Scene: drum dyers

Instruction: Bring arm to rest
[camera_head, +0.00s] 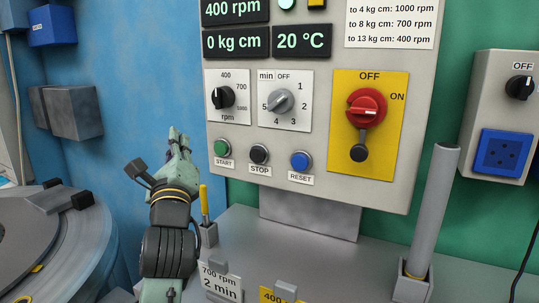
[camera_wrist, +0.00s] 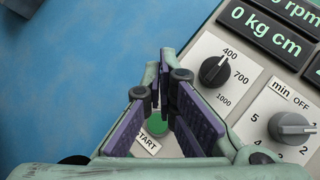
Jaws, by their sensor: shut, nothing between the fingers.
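My gripper (camera_head: 177,140) is in front of the blue wall, just left of the control panel (camera_head: 305,190) in the head view. It points upward with its fingers together and empty. In the wrist view my gripper (camera_wrist: 160,68) shows its purple finger pads converging at the tips. The green START button (camera_wrist: 157,124) shows between the fingers; in the head view the START button (camera_head: 221,147) is right of my gripper, apart from it in the picture. I cannot tell the depth gap.
The panel carries a STOP button (camera_head: 259,154), a RESET button (camera_head: 300,161), a minute knob (camera_head: 280,102) and a red main switch (camera_head: 366,107). A grey drum (camera_head: 85,250) is at lower left. A grey cylinder (camera_head: 432,215) stands on the right.

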